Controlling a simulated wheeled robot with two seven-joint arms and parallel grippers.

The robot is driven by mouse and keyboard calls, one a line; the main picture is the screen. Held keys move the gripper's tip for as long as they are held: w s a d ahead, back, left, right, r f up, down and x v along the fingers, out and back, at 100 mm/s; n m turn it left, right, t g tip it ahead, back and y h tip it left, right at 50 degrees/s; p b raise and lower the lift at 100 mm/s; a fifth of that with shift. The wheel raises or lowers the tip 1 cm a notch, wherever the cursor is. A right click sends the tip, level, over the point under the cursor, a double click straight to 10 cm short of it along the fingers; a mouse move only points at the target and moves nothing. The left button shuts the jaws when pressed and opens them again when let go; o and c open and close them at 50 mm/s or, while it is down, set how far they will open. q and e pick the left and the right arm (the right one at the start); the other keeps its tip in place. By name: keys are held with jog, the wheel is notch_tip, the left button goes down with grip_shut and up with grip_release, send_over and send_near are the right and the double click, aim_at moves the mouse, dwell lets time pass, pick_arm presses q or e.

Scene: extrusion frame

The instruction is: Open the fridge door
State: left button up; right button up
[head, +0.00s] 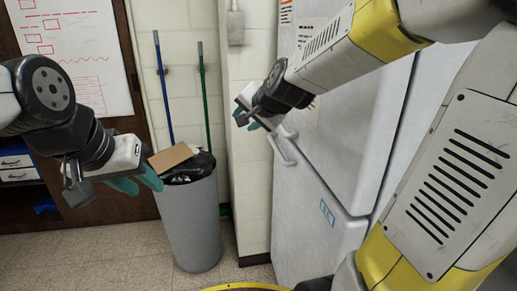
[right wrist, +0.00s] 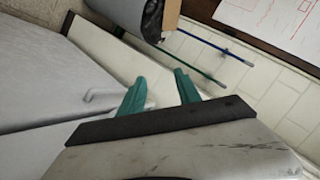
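The fridge (head: 315,215) is light grey and stands right of centre in the head view, with an upper and a lower door that look shut. Its pale handle (head: 284,149) is at the left edge near the seam. The handle also shows in the right wrist view (right wrist: 100,95), just left of the left finger. My right gripper (head: 258,119) is beside the handle; its teal fingers (right wrist: 160,88) are apart with nothing between them. Contact with the handle cannot be told. My left gripper (head: 141,182) appears open and empty, away from the fridge.
A grey trash bin (head: 190,222) with a black bag and cardboard (head: 170,156) stands near my left gripper. Blue (head: 163,85) and green (head: 204,95) poles lean on the white wall. A whiteboard (head: 75,45) hangs at left. Floor in front of the bin is clear.

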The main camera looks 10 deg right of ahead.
jog(key=w+f+m+t+h, duration=0.1)
jog(key=w+f+m, duration=0.15)
jog(key=w, duration=0.25)
jog(key=w+d+f+m+t+h, duration=0.1)
jog(key=w+f+m+h, duration=0.1)
jog(key=w+m, duration=0.25)
jog(key=w+f+m+t+h, duration=0.1)
jog(key=w+f+m, duration=0.1)
jog(key=w, duration=0.3)
jog(key=w+d+f+m+g+h, duration=0.1)
jog(key=d+f+m+h, duration=0.35)
jog(key=f+m, duration=0.2)
jog(key=d+f+m+g+h, duration=0.1)
jog(key=d+f+m+h, duration=0.2)
jog(key=f+m+h, duration=0.4)
jog(key=w+d+f+n, duration=0.1)
jog(key=w+d+f, duration=0.1)
jog(key=w+d, duration=0.2)
jog(key=shift+w+d+y, duration=0.4)
jog(key=shift+w+y, duration=0.05)
jog(key=shift+w, duration=0.35)
jog(key=shift+n, duration=0.25)
grip_shut()
jog(key=shift+r, duration=0.1)
